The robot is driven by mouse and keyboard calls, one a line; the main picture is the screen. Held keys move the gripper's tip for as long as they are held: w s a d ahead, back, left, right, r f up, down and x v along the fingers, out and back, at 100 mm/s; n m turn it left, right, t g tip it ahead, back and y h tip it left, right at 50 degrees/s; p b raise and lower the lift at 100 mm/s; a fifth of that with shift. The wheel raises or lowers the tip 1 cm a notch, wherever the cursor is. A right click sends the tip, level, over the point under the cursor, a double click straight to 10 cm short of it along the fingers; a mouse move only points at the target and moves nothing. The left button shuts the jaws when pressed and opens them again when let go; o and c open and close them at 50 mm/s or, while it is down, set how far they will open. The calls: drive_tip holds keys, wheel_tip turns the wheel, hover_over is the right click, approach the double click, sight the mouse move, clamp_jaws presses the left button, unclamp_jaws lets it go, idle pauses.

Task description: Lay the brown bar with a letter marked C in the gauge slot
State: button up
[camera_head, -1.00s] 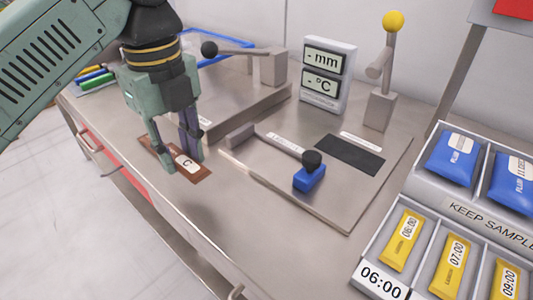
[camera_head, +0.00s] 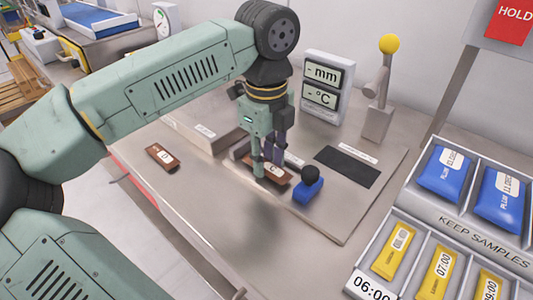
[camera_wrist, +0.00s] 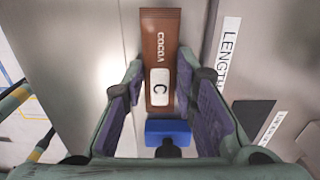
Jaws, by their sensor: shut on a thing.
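The brown bar marked C (camera_head: 280,176) is between the fingers of my gripper (camera_head: 268,168), which is shut on it. It also shows in the wrist view (camera_wrist: 157,45) with COCOA and a white C label, lying lengthwise between the fingertips (camera_wrist: 160,75). In the head view the bar is at the gauge slot, between the grey block side and the blue slider (camera_head: 305,192) with its black knob. The blue slider (camera_wrist: 168,128) shows just below the bar's near end in the wrist view. I cannot tell whether the bar touches the slot floor.
A second brown bar (camera_head: 163,157) lies on the bench to the left. A mm/°C display (camera_head: 327,82) and a yellow-knobbed lever (camera_head: 379,100) stand behind. A dark pad (camera_head: 347,167) is right of the slot. Sample trays (camera_head: 410,222) are at the right.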

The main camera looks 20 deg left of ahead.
sight(266, 165)
drive_tip(key=shift+f, duration=0.3)
drive_tip(key=o, duration=1.1)
drive_tip(key=shift+c, duration=0.2)
drive_tip(key=shift+r, duration=0.15)
wheel_tip(266, 165, up, 12)
drive_tip(key=p, duration=0.7)
drive_tip(key=shift+s, duration=0.1)
